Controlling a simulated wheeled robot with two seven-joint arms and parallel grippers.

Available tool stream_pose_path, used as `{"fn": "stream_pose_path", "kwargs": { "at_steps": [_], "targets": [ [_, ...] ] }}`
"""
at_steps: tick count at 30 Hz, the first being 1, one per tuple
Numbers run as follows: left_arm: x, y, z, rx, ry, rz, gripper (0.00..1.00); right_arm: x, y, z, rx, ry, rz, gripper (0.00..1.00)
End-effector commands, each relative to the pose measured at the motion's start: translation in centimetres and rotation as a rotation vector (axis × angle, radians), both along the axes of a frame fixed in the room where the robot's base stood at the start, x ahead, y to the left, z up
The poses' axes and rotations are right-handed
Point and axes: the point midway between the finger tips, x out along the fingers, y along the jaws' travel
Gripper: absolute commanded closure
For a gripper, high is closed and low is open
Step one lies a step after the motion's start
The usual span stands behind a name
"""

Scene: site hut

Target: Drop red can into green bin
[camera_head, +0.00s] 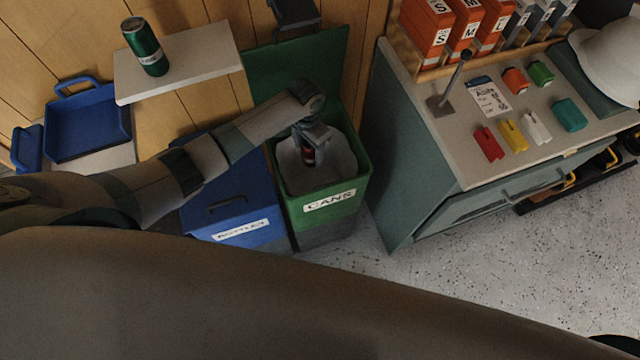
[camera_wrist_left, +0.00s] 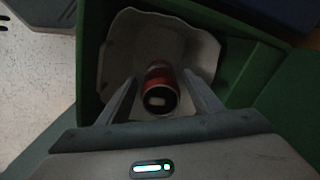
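The red can (camera_head: 308,156) is inside the opening of the green bin (camera_head: 331,196), which is labelled CANS and has a pale liner. My left gripper (camera_head: 309,146) points down over the bin mouth, right above the can. In the left wrist view the red can (camera_wrist_left: 159,84) shows between the two fingers, dark end towards the camera, with a gap on each side. The left gripper (camera_wrist_left: 160,84) looks open. Whether the can rests on the liner or is in the air, I cannot tell. My right gripper is not in view.
The green lid (camera_head: 300,75) stands open behind the bin. A blue bin (camera_head: 232,205) with a closed lid stands to the left. A green can (camera_head: 145,47) stands on a pale shelf (camera_head: 190,62). A workbench (camera_head: 455,150) stands to the right.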

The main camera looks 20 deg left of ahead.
Motion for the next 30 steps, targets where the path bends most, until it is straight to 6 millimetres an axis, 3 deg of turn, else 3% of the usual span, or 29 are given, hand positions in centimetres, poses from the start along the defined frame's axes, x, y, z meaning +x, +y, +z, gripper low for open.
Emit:
{"fn": "stream_pose_path", "kwargs": {
  "at_steps": [11, 17, 23, 30],
  "targets": [
    [0.0, 0.0, 0.1, -0.001, -0.001, 0.0, 0.39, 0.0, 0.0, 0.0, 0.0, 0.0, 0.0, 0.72],
    [0.1, 0.0, 1.4, -0.001, -0.002, 0.0, 0.39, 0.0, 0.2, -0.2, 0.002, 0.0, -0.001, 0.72],
    [0.1, 0.0, 4.2, -0.001, -0.004, -0.001, 0.39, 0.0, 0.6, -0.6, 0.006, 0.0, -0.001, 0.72],
    [0.1, 0.0, 9.0, 0.0, -0.004, -0.001, 0.39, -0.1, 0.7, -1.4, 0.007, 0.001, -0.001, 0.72]
  ]
}}
